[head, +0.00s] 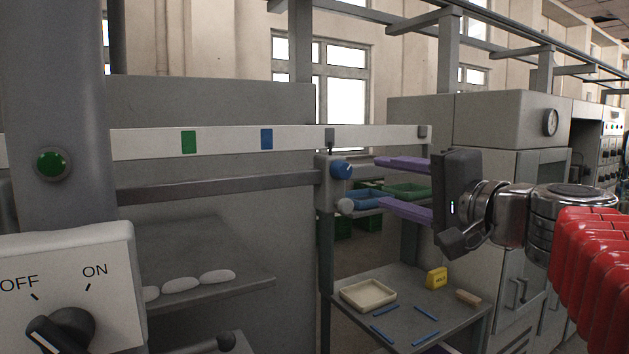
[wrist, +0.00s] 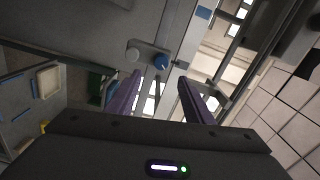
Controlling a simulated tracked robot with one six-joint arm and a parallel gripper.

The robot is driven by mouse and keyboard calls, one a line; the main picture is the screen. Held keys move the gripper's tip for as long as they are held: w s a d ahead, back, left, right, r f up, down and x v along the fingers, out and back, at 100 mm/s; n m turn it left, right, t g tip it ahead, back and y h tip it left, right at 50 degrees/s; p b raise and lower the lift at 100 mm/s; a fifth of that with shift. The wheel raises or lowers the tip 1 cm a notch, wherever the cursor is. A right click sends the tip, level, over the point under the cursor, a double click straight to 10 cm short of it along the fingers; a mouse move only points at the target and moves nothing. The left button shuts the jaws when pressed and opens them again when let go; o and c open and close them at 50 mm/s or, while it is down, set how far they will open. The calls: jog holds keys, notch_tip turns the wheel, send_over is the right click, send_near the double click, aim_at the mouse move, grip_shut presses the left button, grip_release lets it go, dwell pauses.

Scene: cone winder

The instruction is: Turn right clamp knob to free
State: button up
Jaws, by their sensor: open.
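The right clamp knob is most likely the blue knob (head: 342,170) on a grey bracket (head: 326,168) at the right end of the rail in the head view. It also shows in the wrist view (wrist: 161,62), ahead of the fingers.
A shelf (head: 440,318) below carries a cream tray (head: 368,296), a yellow block (head: 436,278) and several blue sticks. Blue and green bins (head: 406,190) show behind my fingers. A panel with an OFF/ON switch (head: 65,330) stands at left. A white rail (head: 220,139) crosses above.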

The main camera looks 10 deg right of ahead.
jog(key=shift+v, duration=1.25)
jog(key=s+f+n+g+h, duration=0.1)
jog(key=s+f+g+h, duration=0.15)
jog(key=f, duration=0.85)
jog(key=s+f+n+g+h, duration=0.15)
jog(key=f+g, duration=0.25)
jog(key=f, duration=0.6)
jog(key=s+a+f+n+g+h, duration=0.1)
jog(key=s+a+f+n+g, duration=0.1)
jog(key=s+f, duration=0.4)
jog(key=s+a+f+n+g+h, duration=0.1)
jog(key=s+a+f+n+g, duration=0.1)
jog(key=s+f+n, duration=0.5)
jog(key=shift+s+a+f+h, duration=0.4)
jog(key=shift+a+f, duration=0.45)
jog(key=shift+f, duration=1.1)
